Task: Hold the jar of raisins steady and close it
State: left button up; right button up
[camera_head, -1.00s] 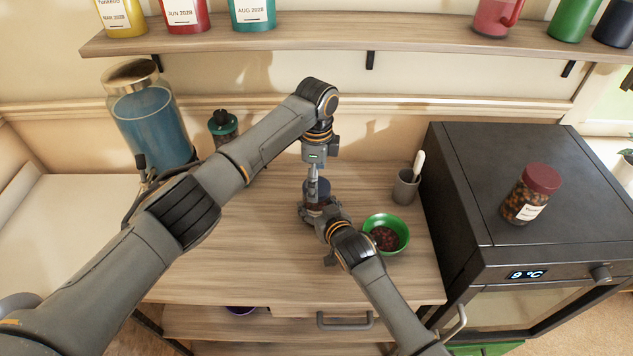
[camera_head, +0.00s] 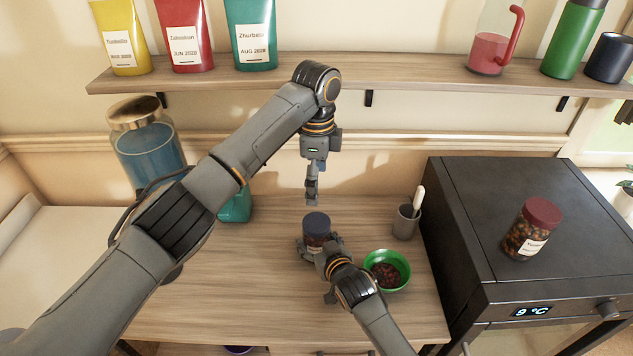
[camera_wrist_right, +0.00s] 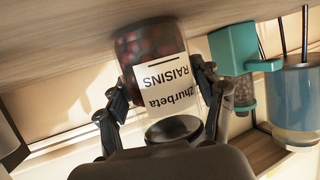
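The raisin jar (camera_wrist_right: 165,75) stands upright on the wooden table, with raisins in its lower part and a white label reading Zhurbeta RAISINS. The wrist picture is upside down. A dark blue lid (camera_head: 316,222) sits on the jar's mouth. My right gripper (camera_head: 318,250) has its fingers on both sides of the jar, apparently touching it; the fingers show in the right wrist view (camera_wrist_right: 162,95). My left gripper (camera_head: 312,198) hangs pointing down above the lid, apart from it and empty. Its finger gap is not clear from this side.
A green bowl (camera_head: 400,262) of dark pieces is right of the jar, with a grey cup (camera_head: 406,222) behind it. A black appliance (camera_head: 465,215) bearing a red-lidded jar (camera_head: 530,230) stands right. A teal device (camera_head: 237,207) and blue container (camera_head: 150,150) are left. A shelf (camera_head: 420,75) runs above.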

jog(key=shift+o, duration=1)
jog(key=v, duration=1.2)
jog(key=shift+f, duration=0.1)
